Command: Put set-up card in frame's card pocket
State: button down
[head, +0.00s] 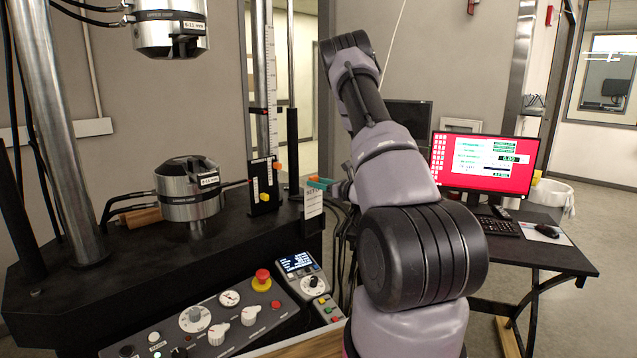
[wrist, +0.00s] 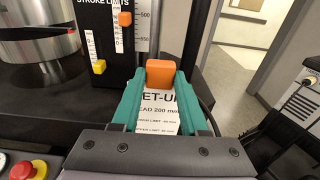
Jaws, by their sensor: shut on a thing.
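My gripper (head: 320,183) shows teal fingers beside the machine's black table. In the wrist view, my gripper (wrist: 160,76) is shut on an orange block at the top of the white set-up card (wrist: 158,108). I cannot tell for sure that the block is part of the card. The card's printed face reads "SET-UP" and "HEAD 200 mm", partly hidden by my fingers. In the head view, the card (head: 313,203) hangs below the fingers, near the table's right edge.
A black stroke-limits panel (head: 263,187) with yellow and orange sliders stands left of my gripper, by a scale (head: 270,80). The lower grip (head: 190,192) is further left. A control panel (head: 215,320) with a red button lies in front. A desk with a monitor (head: 484,165) stands right.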

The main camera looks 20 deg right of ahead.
aim_at(314, 199)
jog(key=shift+f, duration=3.15)
grip_release()
